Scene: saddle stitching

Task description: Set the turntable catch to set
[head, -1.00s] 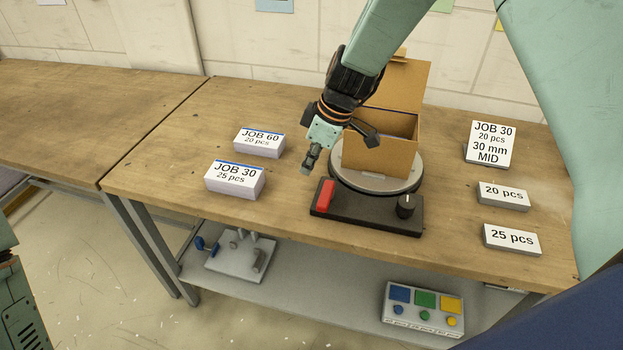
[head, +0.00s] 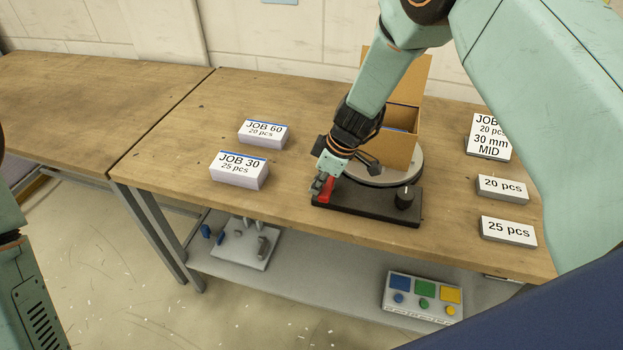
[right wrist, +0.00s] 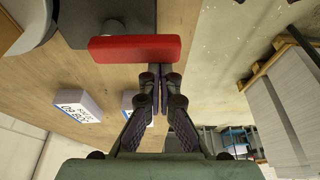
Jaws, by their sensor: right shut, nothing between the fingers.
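The turntable (head: 385,179) is a round grey disc behind a black base (head: 362,206) on the wooden table. A red catch (head: 329,190) stands at the base's left end, and it shows as a red bar in the right wrist view (right wrist: 135,48). A dark knob (head: 404,197) with a white mark is at the base's right end. My right gripper (head: 316,190) is shut and empty, its fingertips close beside the red catch. In the right wrist view the fingertips (right wrist: 160,75) appear at the bar's lower edge; I cannot tell whether they touch. My left gripper is out of view.
An open cardboard box (head: 400,150) sits on the turntable, partly behind my right arm. Labelled stacks, JOB 60 (head: 263,134) and JOB 30 (head: 239,170), lie to the left. Cards (head: 502,188) lie to the right. A button panel (head: 423,297) is on the shelf below.

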